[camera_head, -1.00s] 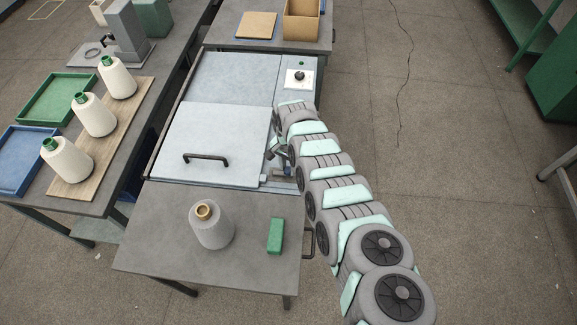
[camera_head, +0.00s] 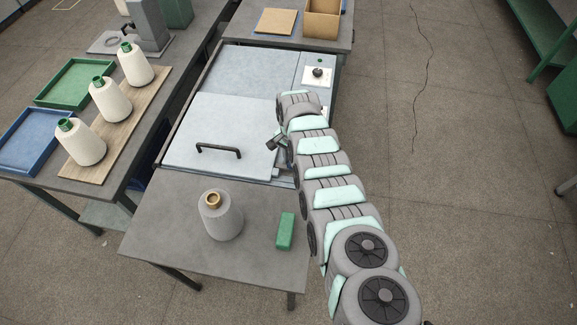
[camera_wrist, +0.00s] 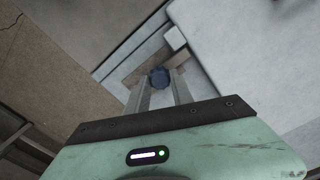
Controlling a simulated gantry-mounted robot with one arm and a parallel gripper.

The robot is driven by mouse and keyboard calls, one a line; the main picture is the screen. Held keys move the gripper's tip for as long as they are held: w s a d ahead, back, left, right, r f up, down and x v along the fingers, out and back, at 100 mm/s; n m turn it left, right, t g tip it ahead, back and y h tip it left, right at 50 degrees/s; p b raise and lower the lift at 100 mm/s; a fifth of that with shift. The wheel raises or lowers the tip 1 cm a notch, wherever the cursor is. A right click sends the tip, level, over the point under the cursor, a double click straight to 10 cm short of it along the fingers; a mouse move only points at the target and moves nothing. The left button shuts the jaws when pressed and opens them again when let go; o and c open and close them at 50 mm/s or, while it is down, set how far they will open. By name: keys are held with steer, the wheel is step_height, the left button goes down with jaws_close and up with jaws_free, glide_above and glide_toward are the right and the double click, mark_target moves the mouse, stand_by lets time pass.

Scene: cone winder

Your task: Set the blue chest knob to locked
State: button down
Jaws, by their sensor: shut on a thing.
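The blue chest knob (camera_wrist: 159,75) shows in the wrist view as a small dark blue round piece on a grey bracket-like base. My gripper (camera_wrist: 161,86) has its two grey fingers on either side of it, shut on it. The chest (camera_head: 222,118) is pale grey with a closed lid and a black bar handle (camera_head: 218,150). Which position the knob points to cannot be told.
A grey cone (camera_head: 220,215) and a green block (camera_head: 285,231) stand on the table in front of the chest. Another panel with a black knob (camera_head: 317,73) is at the chest's far right. White cones (camera_head: 111,98) stand on a board at left. Floor at right is clear.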

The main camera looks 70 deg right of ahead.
mark_target(290, 162)
steer(key=shift+w, duration=0.1)
steer(key=c, duration=1.1)
jaws_free()
steer(key=shift+w, duration=0.1)
steer(key=shift+r, duration=0.1)
steer(key=shift+r+p, duration=0.35)
steer(key=shift+r, duration=0.15)
step_height(290, 162, up, 10)
steer(key=shift+f+p, duration=0.15)
steer(key=shift+p, duration=0.2)
